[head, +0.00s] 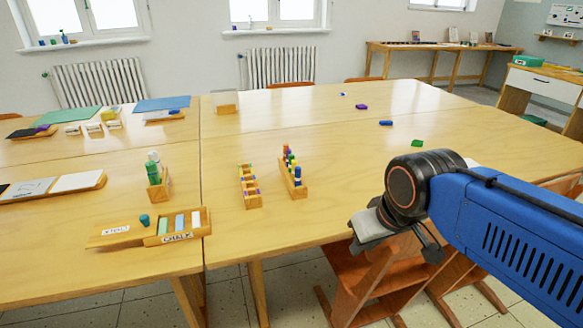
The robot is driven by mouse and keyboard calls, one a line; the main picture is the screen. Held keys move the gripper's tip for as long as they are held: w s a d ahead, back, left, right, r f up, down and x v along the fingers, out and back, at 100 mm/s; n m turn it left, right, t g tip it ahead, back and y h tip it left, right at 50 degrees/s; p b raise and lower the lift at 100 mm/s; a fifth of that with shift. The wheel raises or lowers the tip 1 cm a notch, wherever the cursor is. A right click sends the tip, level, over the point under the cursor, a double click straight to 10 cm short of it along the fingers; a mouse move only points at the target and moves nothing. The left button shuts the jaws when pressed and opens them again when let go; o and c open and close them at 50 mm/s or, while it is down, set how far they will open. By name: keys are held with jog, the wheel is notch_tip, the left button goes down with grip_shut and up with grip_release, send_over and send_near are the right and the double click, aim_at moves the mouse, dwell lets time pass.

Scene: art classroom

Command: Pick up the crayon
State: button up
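No single crayon stands out, and I cannot tell which thing the task's crayon is. A wooden holder (284,177) near the table's middle has several coloured, crayon-like sticks upright in it, with a blue one (298,178) at its near end. Small loose pieces lie on the right part of the table: a blue one (386,123), a purple one (361,107) and a green one (417,143). My gripper (398,243) hangs at the near table edge, right of the holder and apart from it. Its fingertips are partly hidden, so its opening is unclear.
Left of that holder stands a slotted wooden rack (249,188) with small coloured pieces. A chalk box (178,227) and a box with green and white bottles (159,188) stand further left. Wooden chairs (365,275) are below my arm. The table's right middle is mostly clear.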

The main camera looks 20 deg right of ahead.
jog(key=w+a+r+n+g, duration=0.2)
jog(key=w+r+n, duration=0.8)
jog(key=w+r, duration=0.5)
notch_tip(320, 180, up, 8)
jog(key=n+g, duration=0.3)
jog(key=n, duration=0.8)
send_over(292, 155)
jog(key=shift+m, duration=0.3)
notch_tip(292, 155, down, 18)
jog(key=shift+r, duration=0.25)
grip_shut()
